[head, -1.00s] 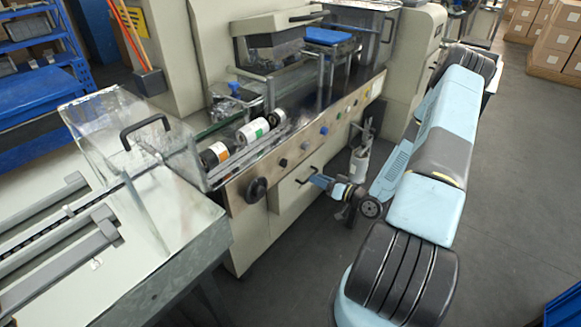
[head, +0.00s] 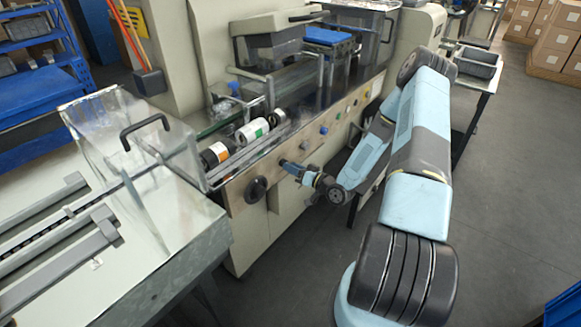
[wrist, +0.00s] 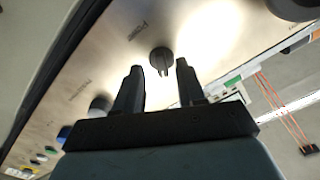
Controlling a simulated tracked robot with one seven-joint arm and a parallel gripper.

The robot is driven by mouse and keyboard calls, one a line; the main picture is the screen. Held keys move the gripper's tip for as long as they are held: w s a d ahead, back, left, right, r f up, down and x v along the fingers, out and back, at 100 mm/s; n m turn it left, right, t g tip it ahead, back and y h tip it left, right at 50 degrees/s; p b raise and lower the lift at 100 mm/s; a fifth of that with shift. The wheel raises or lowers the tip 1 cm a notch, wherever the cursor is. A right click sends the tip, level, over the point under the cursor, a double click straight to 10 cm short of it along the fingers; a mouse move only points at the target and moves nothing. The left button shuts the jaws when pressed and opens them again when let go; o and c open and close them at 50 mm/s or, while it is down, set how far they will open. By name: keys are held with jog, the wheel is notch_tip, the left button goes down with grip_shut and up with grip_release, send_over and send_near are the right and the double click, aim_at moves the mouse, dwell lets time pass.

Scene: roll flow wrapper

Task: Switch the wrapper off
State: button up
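The wrapper's slanted metal control panel (head: 235,188) carries a row of knobs and buttons. In the wrist view a small black rotary knob (wrist: 161,59) with a raised grip bar shows between and just beyond my fingertips. My gripper (wrist: 159,66) is open, one finger to each side of the knob's picture; I cannot tell whether either touches it. In the head view my gripper (head: 282,163) is at the panel and hides that knob. A large black dial (head: 257,189) is to its left, also at the wrist view's upper right (wrist: 295,6).
A dark knob (head: 303,145) and a blue button (head: 323,130) sit right of my gripper, with green and yellow ones farther along. Rollers (head: 252,131) lie above the panel. A bench with a clear cover (head: 110,125) stands left. Open floor lies front right.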

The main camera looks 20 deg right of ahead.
jog(key=shift+x, duration=0.85)
jog(key=c, duration=0.7)
grip_shut()
jog(key=shift+d, duration=0.1)
